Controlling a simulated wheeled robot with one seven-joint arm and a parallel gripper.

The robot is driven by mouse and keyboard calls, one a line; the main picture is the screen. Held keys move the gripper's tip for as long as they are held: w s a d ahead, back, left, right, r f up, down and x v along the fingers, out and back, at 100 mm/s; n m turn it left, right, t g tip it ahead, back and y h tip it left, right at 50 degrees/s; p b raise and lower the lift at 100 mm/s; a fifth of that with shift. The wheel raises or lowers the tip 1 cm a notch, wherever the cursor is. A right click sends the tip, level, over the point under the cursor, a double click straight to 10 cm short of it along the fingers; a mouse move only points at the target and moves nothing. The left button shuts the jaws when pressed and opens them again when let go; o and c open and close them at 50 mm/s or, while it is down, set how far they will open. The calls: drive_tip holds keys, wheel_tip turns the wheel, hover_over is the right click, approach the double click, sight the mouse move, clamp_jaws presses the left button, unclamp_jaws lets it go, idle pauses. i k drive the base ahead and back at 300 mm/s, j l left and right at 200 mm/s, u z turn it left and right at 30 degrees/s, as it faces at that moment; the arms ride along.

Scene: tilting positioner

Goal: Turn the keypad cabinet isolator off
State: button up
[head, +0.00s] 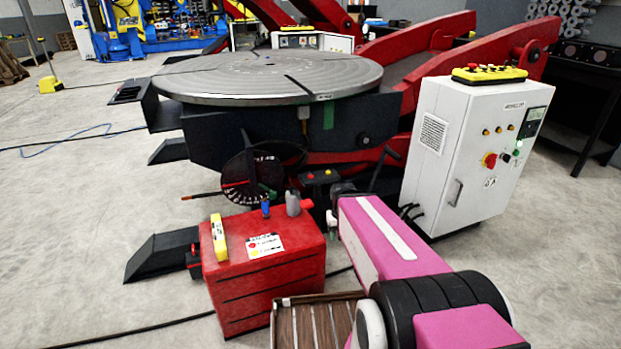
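A white control cabinet (455,150) stands at the right. The knob's exact angle is too small to read. No keypad is clearly visible on it. A second white cabinet (297,40) stands at the back, its details small. My pink arm reaches forward from the lower right, left of the near cabinet and apart from the knob. My gripper (332,222) is at its far end, mostly hidden and too small to read.
A red toolbox (240,285) holding bottles and a yellow level stands in front. A slatted tray (283,335) is beside it. The positioner's round table (260,80) and red arms fill the middle. A yellow pendant (489,74) lies on the cabinet. Floor at left is mostly open.

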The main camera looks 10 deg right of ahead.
sight(491, 160)
drive_tip(key=i+l+z, duration=0.25)
drive_tip(key=l+z, duration=0.2)
drive_tip(key=l, duration=0.15)
drive_tip(key=i+z, duration=0.15)
drive_tip(key=z, duration=0.9)
drive_tip(key=i+l+u, duration=0.2)
drive_tip(key=i+l, duration=0.25)
drive_tip(key=i, duration=0.1)
